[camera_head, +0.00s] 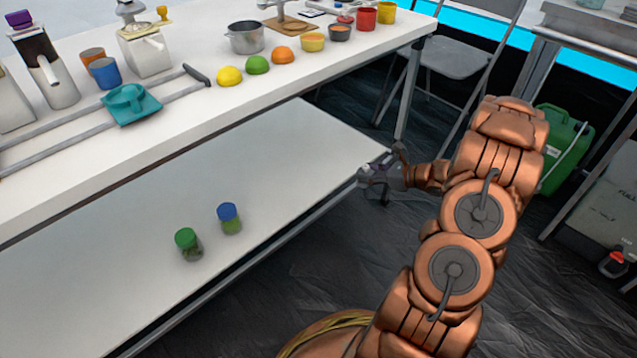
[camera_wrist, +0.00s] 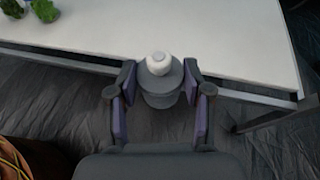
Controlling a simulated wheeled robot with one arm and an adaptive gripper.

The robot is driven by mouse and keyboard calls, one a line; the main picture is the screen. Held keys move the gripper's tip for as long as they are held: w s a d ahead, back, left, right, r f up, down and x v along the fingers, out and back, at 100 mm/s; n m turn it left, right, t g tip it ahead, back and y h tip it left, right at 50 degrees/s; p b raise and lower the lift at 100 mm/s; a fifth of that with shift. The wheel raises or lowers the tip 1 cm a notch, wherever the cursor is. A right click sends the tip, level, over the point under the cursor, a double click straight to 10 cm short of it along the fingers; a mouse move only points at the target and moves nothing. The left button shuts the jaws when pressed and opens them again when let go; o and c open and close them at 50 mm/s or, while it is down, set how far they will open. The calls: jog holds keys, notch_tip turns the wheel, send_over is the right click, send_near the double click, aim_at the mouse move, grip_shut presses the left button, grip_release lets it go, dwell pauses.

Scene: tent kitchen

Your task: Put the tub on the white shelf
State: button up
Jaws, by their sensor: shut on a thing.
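My gripper (camera_wrist: 160,84) is shut on the tub (camera_wrist: 161,98), a small grey round container with a white knob-like top, held between its two purple-padded fingers. In the head view my gripper (camera_head: 376,180) is small and dark, just off the right end of the white shelf (camera_head: 290,150), the low board under the table. The tub is hard to make out there. In the wrist view the edge of the white shelf (camera_wrist: 230,45) lies just beyond the tub. Whether the tub touches it I cannot tell.
A green-lidded jar (camera_head: 188,243) and a blue-lidded jar (camera_head: 229,218) stand on the shelf's front part; its right part is bare. The crowded tabletop (camera_head: 330,62) overhangs behind. A table leg (camera_head: 405,100) and a folding chair (camera_head: 455,60) stand beyond the shelf's right end.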

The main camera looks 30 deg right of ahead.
jog(key=shift+s+a+f, duration=0.1)
jog(key=shift+a+f, duration=0.15)
jog(key=shift+f, duration=0.2)
jog(key=shift+w+a+f, duration=0.1)
jog(key=shift+w+a, duration=0.1)
jog(key=shift+w, duration=0.05)
jog(key=w+a+b, duration=0.1)
jog(key=w, duration=0.4)
jog(key=w+f+b, duration=0.1)
jog(key=w, duration=0.4)
jog(key=w+a+b, duration=0.1)
jog(key=w+b, duration=0.1)
jog(key=w, duration=0.3)
jog(key=shift+a+f, duration=0.25)
jog(key=shift+a, duration=0.1)
jog(key=shift+f+b, duration=0.95)
jog(key=shift+f, duration=0.65)
jog(key=shift+f, duration=0.25)
jog(key=o, duration=1.3)
jog(key=shift+r, duration=0.1)
jog(key=shift+r, duration=0.2)
jog(key=p+v, duration=0.4)
jog(key=v, duration=0.8)
jog(key=shift+w+d, duration=0.1)
